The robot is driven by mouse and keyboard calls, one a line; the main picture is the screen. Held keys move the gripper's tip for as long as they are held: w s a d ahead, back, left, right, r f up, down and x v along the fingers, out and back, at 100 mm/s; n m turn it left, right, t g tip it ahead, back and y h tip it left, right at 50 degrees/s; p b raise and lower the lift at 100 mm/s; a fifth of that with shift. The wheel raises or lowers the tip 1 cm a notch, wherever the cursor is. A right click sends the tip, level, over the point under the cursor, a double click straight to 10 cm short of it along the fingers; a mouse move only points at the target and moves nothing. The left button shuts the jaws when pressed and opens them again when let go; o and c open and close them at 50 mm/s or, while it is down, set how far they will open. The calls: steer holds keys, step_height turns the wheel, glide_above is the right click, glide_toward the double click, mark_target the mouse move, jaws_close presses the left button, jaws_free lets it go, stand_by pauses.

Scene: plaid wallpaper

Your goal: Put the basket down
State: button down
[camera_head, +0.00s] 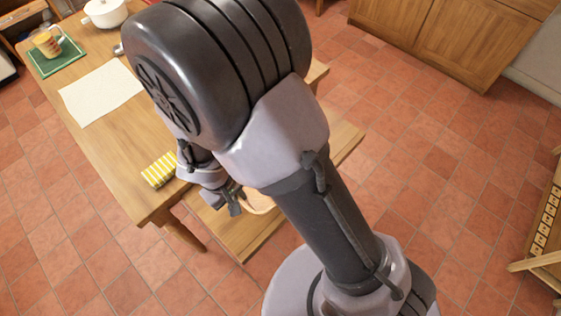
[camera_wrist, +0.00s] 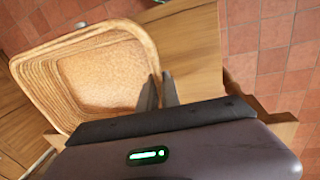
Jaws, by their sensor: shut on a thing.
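A woven wicker basket (camera_wrist: 105,72) with a rounded square rim fills the left of the wrist view, and its inside looks empty. My gripper (camera_wrist: 160,90) is shut on the basket's rim at its right side. In the head view only a small part of the basket (camera_head: 259,203) shows beside my gripper (camera_head: 234,205), over the wooden bench. My arm hides most of it there. I cannot tell whether the basket touches the bench.
A bench (camera_head: 240,240) stands alongside. Tiled floor lies open at right.

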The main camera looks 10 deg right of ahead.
steer(key=shift+n, duration=0.3)
steer(key=w+d, duration=0.3)
steer(key=w+d+f, duration=0.1)
steer(key=w+d, duration=0.2)
steer(key=w+d+f, duration=0.1)
steer(key=w+d, duration=0.2)
steer(key=w, duration=0.1)
steer(key=shift+f+b, duration=0.25)
steer(key=shift+b, duration=0.1)
steer(key=f, duration=0.1)
steer(key=f+b, duration=0.2)
steer(key=f, duration=0.1)
steer(key=shift+w+d, duration=0.15)
steer(key=shift+w, duration=0.15)
steer(key=shift+r, duration=0.25)
steer(key=c, duration=2)
jaws_free()
steer(key=shift+f+b, duration=0.2)
steer(key=shift+b, duration=0.15)
steer(key=o, duration=0.4)
steer(key=shift+o, duration=0.2)
